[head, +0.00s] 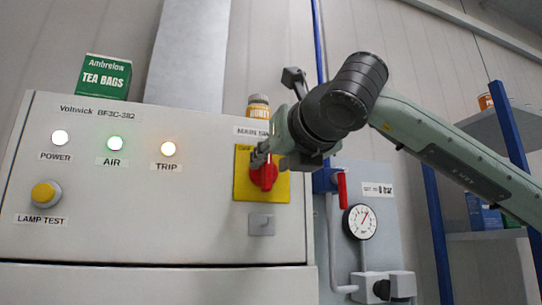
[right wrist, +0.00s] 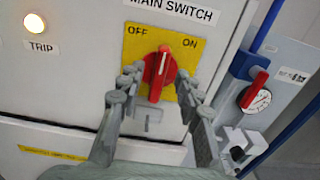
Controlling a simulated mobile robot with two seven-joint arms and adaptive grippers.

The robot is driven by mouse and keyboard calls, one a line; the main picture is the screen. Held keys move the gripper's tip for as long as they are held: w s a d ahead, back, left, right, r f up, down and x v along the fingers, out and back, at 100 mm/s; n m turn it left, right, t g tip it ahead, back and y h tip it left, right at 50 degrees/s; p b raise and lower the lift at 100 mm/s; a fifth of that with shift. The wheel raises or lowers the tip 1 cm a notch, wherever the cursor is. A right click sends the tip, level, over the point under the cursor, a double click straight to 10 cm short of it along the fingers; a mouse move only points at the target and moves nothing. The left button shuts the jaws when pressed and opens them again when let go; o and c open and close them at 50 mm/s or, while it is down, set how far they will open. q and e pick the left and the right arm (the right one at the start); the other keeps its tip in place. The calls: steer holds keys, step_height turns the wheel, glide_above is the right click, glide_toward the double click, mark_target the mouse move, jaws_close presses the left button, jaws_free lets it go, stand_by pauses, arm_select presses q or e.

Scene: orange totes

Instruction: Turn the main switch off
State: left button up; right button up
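The main switch is a red rotary knob (head: 264,177) on a yellow plate (head: 242,188) at the right of the grey panel front. In the right wrist view the knob (right wrist: 158,77) stands nearly upright, its white mark at the top between the OFF and ON words on the plate (right wrist: 142,42). My right gripper (head: 268,152) is at the knob and partly covers the plate's top in the head view. In the right wrist view its fingers (right wrist: 152,92) are spread on either side of the knob, with gaps showing. Contact cannot be told. My left gripper is not in view.
The panel (head: 120,225) has lit POWER, AIR and TRIP lamps and a yellow lamp-test button (head: 46,194). A tea box (head: 103,77) and a jar (head: 259,106) stand on top. A red-handled valve (head: 342,190) and a gauge (head: 360,221) are close at the right.

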steer(key=shift+w+a, duration=0.15)
steer(key=shift+w, duration=0.35)
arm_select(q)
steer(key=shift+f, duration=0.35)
arm_select(e)
steer(key=shift+c, duration=0.3)
jaws_close()
